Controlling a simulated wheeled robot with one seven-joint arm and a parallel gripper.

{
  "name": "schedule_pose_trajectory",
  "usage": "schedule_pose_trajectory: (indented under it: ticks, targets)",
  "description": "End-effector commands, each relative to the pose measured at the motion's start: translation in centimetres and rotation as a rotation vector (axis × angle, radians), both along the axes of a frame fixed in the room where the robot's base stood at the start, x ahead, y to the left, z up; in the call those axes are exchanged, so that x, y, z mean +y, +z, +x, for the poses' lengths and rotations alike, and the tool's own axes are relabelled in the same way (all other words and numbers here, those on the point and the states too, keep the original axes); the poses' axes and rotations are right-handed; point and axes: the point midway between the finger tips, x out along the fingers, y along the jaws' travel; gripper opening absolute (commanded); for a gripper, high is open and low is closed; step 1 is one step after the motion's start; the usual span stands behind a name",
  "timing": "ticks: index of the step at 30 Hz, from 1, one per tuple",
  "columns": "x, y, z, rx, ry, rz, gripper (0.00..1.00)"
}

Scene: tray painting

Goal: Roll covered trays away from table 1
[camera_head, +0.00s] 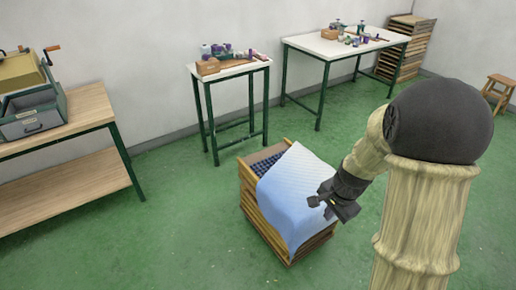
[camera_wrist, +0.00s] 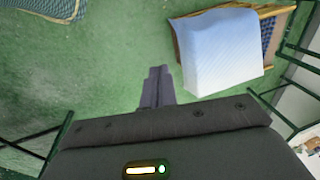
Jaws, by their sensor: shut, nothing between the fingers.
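A stack of wooden trays (camera_head: 252,204) stands on the green floor, with dark round items in a grid in its top tray. A pale blue cloth (camera_head: 291,190) lies over part of the top and hangs down one side, leaving the far left part bare. In the wrist view the cloth (camera_wrist: 215,55) and a wooden tray edge (camera_wrist: 272,12) show at upper right. My gripper (camera_head: 322,205) appears just right of the cloth in the head view. Its fingers (camera_wrist: 157,72) are together and empty over the floor in the wrist view, beside the cloth; contact is not visible.
A small white table (camera_head: 232,71) with bottles and a wooden box stands behind the stack. A longer white table (camera_head: 335,50) and more stacked trays (camera_head: 407,50) stand farther back. A wooden bench (camera_head: 60,130) is at left, a stool (camera_head: 497,88) at right. Green floor lies open between.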

Motion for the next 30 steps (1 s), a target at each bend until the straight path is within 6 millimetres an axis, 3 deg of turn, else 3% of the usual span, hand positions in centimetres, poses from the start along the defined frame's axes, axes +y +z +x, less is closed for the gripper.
schedule_pose_trajectory:
  ticks: [1, 3, 9, 15, 30]
  targets:
    - [0.3, 3.0, -1.7, -0.018, 0.113, -0.030, 0.00]
    - [0.5, 5.3, -4.0, -0.035, 0.287, -0.078, 0.00]
    - [0.9, 10.2, -10.0, -0.073, 0.728, -0.210, 0.00]
    - [0.9, 11.2, -12.3, -0.082, 0.909, -0.267, 0.00]
    - [0.8, 11.1, -12.2, -0.082, 0.909, -0.267, 0.00]
